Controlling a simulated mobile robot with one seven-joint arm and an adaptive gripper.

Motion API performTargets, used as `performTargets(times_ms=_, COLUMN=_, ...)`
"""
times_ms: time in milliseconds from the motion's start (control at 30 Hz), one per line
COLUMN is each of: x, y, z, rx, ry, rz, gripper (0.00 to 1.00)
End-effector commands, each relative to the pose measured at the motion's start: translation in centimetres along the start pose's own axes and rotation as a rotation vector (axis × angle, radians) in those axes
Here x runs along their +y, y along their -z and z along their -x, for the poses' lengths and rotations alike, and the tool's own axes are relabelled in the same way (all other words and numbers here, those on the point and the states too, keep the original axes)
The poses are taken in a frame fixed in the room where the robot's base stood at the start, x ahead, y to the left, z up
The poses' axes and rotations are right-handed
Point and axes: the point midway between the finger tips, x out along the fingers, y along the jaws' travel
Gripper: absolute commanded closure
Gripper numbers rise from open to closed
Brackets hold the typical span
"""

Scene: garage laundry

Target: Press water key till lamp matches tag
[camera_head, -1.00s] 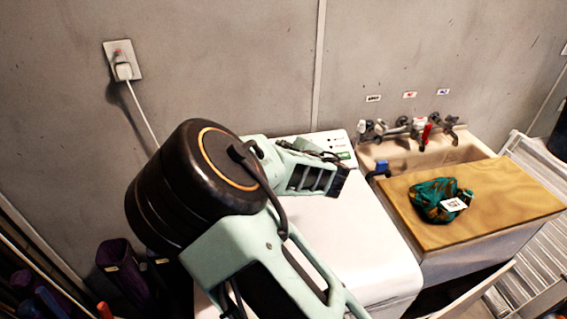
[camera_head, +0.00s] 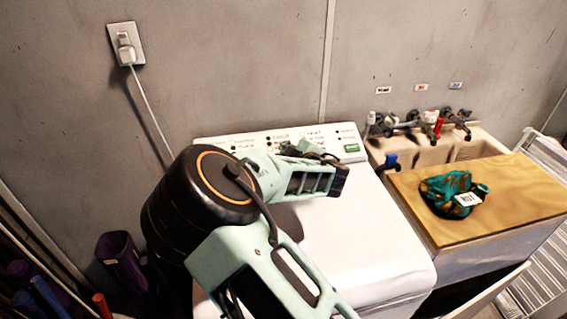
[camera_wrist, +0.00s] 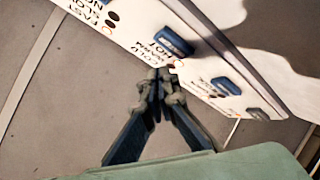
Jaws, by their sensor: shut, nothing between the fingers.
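The white washer's control panel (camera_head: 228,144) runs along the back of its lid and carries printed labels and small lamps. In the wrist view the panel shows at an angle, with a blue key (camera_wrist: 173,41) beside the COLD, WARM, HOT labels. My gripper (camera_wrist: 158,80) is shut, its fingertips by those labels and hiding part of the lamp row. I cannot tell whether it touches the panel, or which water lamp is lit. A white tag (camera_head: 469,199) on a teal patterned cloth bundle (camera_head: 436,200) appears to read HOT.
A sink (camera_head: 410,154) with several taps stands at the right, partly under a wooden board (camera_head: 508,222). A wall outlet (camera_head: 126,44) with a cord is at the left.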

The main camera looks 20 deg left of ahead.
Motion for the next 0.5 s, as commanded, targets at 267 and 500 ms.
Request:
performTargets(times_ms=267, x=-0.76, y=-0.8, z=-1.1, rx=0.001, ry=-0.001, rz=-0.001, gripper=1.0)
performTargets(times_ms=500, x=-0.75, y=-0.77, z=-1.12, rx=0.001, ry=-0.001, rz=-0.001, gripper=1.0)
